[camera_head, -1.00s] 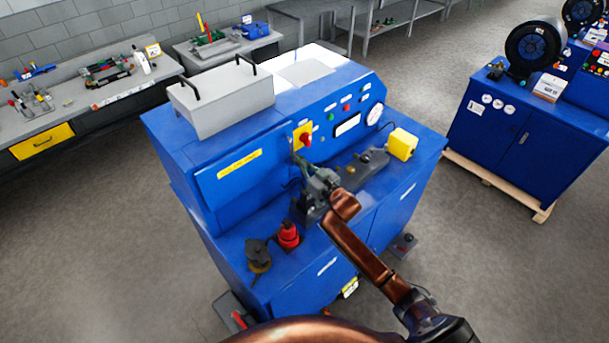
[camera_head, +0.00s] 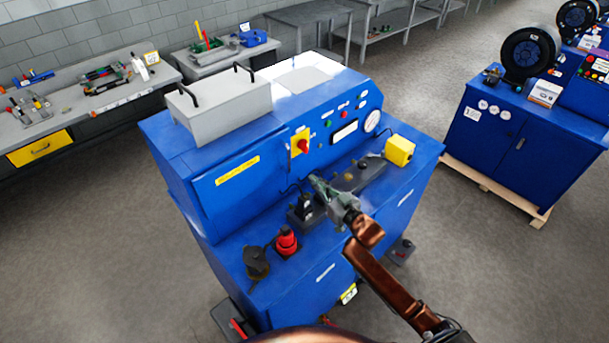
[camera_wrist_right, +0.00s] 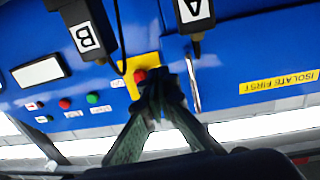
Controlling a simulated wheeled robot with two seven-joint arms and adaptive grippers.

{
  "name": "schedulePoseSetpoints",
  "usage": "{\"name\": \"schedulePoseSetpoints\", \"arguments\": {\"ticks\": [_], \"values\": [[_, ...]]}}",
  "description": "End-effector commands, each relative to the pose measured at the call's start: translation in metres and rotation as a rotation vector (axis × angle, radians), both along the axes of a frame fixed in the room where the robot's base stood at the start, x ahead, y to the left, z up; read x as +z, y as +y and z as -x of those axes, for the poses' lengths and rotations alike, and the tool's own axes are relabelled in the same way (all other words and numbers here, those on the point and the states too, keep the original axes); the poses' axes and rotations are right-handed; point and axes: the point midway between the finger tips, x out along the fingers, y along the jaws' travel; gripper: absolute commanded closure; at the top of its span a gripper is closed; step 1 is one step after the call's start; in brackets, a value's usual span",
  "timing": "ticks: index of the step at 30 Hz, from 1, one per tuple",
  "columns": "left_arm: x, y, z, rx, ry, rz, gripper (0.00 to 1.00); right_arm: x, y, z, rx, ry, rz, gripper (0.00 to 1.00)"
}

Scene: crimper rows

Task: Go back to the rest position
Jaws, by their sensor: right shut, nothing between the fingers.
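My right gripper (camera_head: 316,182) is over the front ledge of the blue machine (camera_head: 215,252), with its fingers pointing toward the panel. It is shut and holds nothing. In the right wrist view the closed fingertips (camera_wrist_right: 160,84) are in front of the red knob (camera_wrist_right: 141,76), hiding part of it. In the head view the red rotary knob (camera_head: 302,145) on its yellow plate stands clear of the fingers, up and to the left. My left gripper does not show in either view.
A red cylinder (camera_head: 287,243) and a dark round part (camera_head: 257,262) stand on the ledge, left of the gripper. A yellow box (camera_head: 399,150) sits at its right end. Grey floor (camera_head: 440,240) lies open to the right, before another blue machine (camera_head: 510,140).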

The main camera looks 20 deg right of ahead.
Motion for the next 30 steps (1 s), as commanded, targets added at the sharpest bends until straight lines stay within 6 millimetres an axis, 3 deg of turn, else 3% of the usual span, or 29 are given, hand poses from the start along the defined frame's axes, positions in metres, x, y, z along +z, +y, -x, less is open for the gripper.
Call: {"name": "schedulePoseSetpoints", "arguments": {"ticks": [6,14,17,20,23,27,30], "values": [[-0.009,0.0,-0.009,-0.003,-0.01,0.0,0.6,-0.001,-0.011,0.029,-0.002,0.001,0.0,1.0],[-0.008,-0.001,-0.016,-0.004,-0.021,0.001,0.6,0.0,-0.012,0.034,0.0,0.001,0.0,1.0],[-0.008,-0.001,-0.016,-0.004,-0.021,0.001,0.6,-0.009,-0.012,0.038,-0.014,0.029,0.004,1.0],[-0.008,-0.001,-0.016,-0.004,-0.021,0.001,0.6,-0.039,-0.015,0.055,-0.058,0.12,0.023,1.0],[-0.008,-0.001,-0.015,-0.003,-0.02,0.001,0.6,-0.086,-0.02,0.09,-0.126,0.279,0.062,1.0],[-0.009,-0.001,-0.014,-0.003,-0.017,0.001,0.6,-0.152,-0.028,0.165,-0.211,0.556,0.127,1.0],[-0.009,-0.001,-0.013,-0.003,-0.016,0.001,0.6,-0.183,-0.032,0.218,-0.245,0.723,0.164,1.0]]}}
